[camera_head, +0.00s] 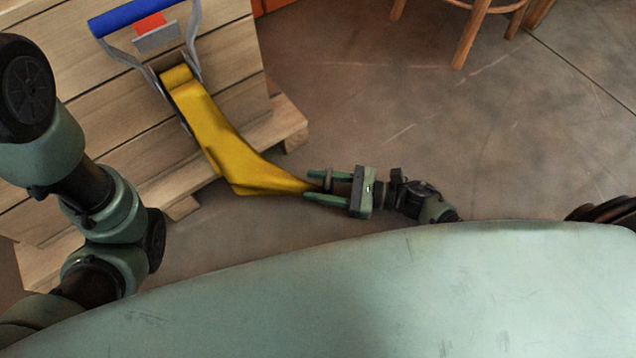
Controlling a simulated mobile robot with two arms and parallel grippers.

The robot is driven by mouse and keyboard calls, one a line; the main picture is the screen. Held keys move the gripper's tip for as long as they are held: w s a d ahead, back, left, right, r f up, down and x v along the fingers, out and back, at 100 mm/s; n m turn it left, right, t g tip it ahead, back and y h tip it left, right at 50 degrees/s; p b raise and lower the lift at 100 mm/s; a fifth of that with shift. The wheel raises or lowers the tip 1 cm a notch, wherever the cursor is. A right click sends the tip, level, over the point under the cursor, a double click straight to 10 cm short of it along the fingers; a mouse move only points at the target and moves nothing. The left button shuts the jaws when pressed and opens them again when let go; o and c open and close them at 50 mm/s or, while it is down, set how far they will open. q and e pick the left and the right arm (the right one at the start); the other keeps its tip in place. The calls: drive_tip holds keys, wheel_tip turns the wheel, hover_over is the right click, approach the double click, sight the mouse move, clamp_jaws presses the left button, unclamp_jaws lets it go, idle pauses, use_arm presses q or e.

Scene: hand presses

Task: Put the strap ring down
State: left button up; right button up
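A yellow strap (235,155) runs from a metal ratchet (157,42) with a blue handle down to my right gripper (322,186). The gripper points left, its two green fingers apart, one above the other in the picture. The strap's narrow end reaches the gap between the fingertips. A small dark ring-like piece (328,181) shows there, overlapping the upper finger. I cannot tell whether the fingers press on it or it only hangs on a finger. My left arm shows at the left edge, but its gripper is not in view.
The ratchet sits against a wooden crate (110,90) with plank sides and a pallet-like base (286,118). Wooden stool legs (468,40) stand at the top right. The concrete floor (430,120) between crate and stool is clear.

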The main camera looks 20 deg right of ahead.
drive_tip(key=shift+o, duration=0.2)
drive_tip(key=shift+r, duration=0.15)
drive_tip(key=p+v, duration=0.3)
drive_tip(key=v, duration=0.8)
drive_tip(key=shift+a+p, duration=0.1)
drive_tip(key=shift+p, duration=0.25)
drive_tip(key=shift+s+d, duration=0.25)
drive_tip(key=shift+d, duration=0.3)
drive_tip(key=shift+r, duration=0.1)
